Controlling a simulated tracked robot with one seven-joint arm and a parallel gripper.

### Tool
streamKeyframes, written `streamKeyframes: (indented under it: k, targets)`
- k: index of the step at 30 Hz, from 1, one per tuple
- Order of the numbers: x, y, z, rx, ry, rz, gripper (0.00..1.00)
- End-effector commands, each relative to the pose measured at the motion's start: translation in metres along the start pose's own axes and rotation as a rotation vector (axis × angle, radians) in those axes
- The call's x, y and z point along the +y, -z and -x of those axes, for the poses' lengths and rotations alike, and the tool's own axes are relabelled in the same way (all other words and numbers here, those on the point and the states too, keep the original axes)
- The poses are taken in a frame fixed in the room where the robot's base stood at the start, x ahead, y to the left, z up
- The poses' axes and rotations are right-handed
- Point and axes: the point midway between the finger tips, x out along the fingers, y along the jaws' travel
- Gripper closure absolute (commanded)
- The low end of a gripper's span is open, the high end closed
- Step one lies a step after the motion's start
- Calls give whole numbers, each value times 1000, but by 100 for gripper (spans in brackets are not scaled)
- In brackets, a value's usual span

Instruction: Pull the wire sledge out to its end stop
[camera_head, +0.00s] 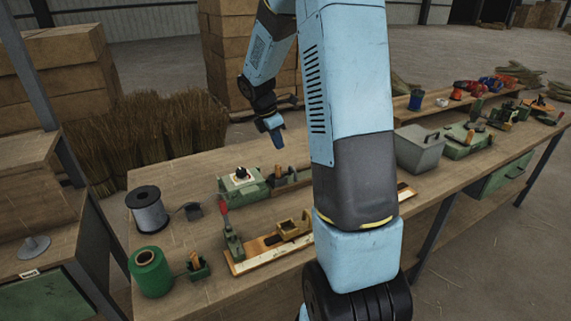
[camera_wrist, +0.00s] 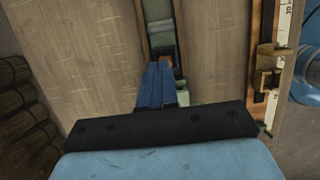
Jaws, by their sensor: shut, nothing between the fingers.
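My gripper (camera_head: 275,132) is shut and empty. In the head view it hangs above the back of the bench, behind a green box with a black knob (camera_head: 242,184). In the wrist view its blue fingers (camera_wrist: 162,84) lie over the near end of a narrow channel holding a green part (camera_wrist: 163,42); I cannot tell whether they touch it. A long board with a scale strip (camera_head: 263,262) carries a small wooden block (camera_head: 292,228), possibly the wire sledge. This block also shows right of the fingers in the wrist view (camera_wrist: 270,63). My arm hides the board's middle.
A grey wire spool (camera_head: 147,212) and a green spool (camera_head: 150,272) stand at the bench's left end. A grey lidded box (camera_head: 419,148) is right of my arm. Bare bench top (camera_wrist: 90,60) lies left of the channel.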

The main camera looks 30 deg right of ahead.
Motion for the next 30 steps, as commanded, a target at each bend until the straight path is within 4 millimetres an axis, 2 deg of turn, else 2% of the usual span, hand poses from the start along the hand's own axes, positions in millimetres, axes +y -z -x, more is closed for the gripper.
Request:
streamKeyframes:
  k: [5, 8, 21, 30]
  targets:
    - [0, 0, -2, 0, 1, -1, 100]
    - [-1, 0, -10, 0, 4, 0, 100]
    - [-1, 0, -78, 0, 4, -1, 100]
    - [0, 0, -99, 0, 1, -1, 100]
